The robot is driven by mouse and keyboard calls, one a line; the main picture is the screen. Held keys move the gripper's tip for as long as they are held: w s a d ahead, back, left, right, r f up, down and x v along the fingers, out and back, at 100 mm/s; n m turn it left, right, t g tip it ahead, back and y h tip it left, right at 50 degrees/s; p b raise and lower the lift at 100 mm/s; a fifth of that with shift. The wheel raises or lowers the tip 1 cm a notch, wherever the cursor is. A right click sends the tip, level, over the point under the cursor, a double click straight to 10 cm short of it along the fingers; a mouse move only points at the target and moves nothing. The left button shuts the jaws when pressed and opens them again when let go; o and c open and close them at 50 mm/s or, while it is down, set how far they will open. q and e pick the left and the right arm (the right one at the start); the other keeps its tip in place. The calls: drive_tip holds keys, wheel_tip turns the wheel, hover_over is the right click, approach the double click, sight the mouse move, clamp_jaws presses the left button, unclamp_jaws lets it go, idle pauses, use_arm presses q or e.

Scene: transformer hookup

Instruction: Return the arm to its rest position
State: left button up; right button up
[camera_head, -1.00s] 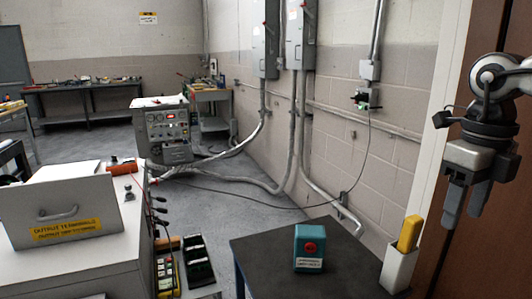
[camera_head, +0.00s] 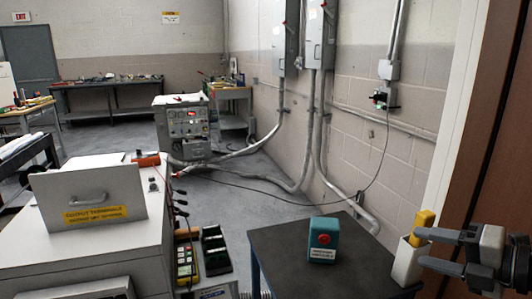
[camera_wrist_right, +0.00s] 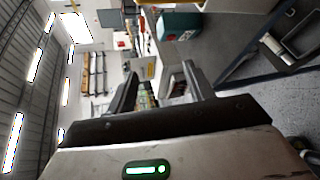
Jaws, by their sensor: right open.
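My right gripper (camera_head: 424,249) is at the right edge of the head view, turned to point left. Its two fingers are apart, one above the other, and overlap the right side of the white holder (camera_head: 406,266) in the picture. I cannot tell whether they touch it. The right wrist view also shows the open fingers (camera_wrist_right: 159,72) with nothing held between them. My left gripper is not in view.
A yellow item (camera_head: 422,226) stands in the white holder on the dark table (camera_head: 290,262). A teal box with a red button (camera_head: 323,240) sits there too. A grey cabinet (camera_head: 100,240) stands at left. A brown panel (camera_head: 490,120) borders the right side.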

drive_tip(key=s+f+m+g+h, duration=0.1)
drive_tip(key=s+f+m+h, duration=0.5)
drive_tip(key=f+m, duration=0.4)
drive_tip(key=s+f+m+g+h, duration=0.1)
drive_tip(key=s+f+m+h, duration=0.6)
drive_tip(key=m, duration=0.6)
drive_tip(key=s+a+f+m+g+y, duration=0.4)
drive_tip(key=s+a+f+g, duration=0.15)
drive_tip(key=s+a, duration=0.5)
drive_tip(key=w+a+f+n+t+y, duration=0.1)
drive_tip(key=w+a+f+t+y, duration=0.1)
drive_tip(key=w+a+f+t, duration=0.3)
drive_tip(key=shift+w+a+f+t+y, duration=0.3)
drive_tip(key=shift+w+f+t, duration=0.35)
drive_tip(key=shift+w, duration=0.4)
drive_tip(key=shift+f, duration=0.1)
